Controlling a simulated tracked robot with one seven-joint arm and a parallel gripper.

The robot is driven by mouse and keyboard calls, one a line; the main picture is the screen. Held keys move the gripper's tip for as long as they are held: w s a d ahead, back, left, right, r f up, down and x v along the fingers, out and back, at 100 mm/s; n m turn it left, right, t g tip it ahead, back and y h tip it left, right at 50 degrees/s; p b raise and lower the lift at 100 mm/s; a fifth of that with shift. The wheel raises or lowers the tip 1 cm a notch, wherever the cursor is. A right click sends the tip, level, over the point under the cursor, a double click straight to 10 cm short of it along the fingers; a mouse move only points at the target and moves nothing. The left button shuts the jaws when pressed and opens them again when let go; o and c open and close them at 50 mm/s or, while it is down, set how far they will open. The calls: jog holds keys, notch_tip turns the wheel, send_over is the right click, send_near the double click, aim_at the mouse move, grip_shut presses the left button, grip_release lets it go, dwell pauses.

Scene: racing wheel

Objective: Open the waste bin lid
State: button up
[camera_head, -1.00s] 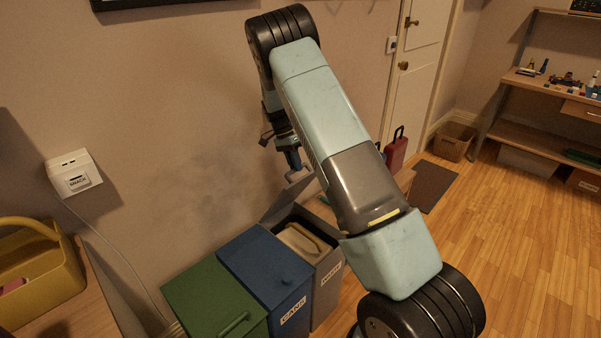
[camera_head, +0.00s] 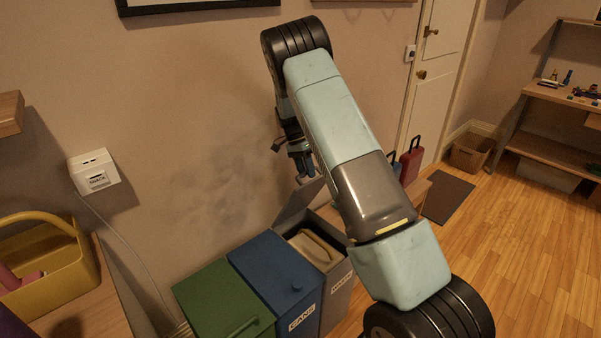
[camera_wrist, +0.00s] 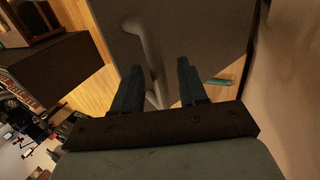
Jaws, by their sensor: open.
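The grey waste bin (camera_head: 338,290) stands at the right end of a row of three bins. Its lid (camera_head: 300,203) is raised and tilted back toward the wall, so the opening and a beige lining inside show. My gripper (camera_head: 306,168) is above the raised lid, partly hidden by my arm. In the wrist view my gripper (camera_wrist: 160,67) is open, with its two fingers apart. A grey panel, apparently the lid (camera_wrist: 190,30), fills the upper middle there. Its bar handle (camera_wrist: 149,50) runs between the fingers; contact cannot be told.
A blue cans bin (camera_head: 272,270) and a green bin (camera_head: 222,300) stand to the left, lids shut. A yellow caddy (camera_head: 60,275) is on a table at far left. The wall is close behind the bins. Open wooden floor (camera_head: 510,235) lies to the right.

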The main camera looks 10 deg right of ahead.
jog(key=shift+r, duration=0.6)
jog(key=s+r, duration=1.1)
jog(key=s, duration=0.3)
jog(key=shift+r, duration=0.35)
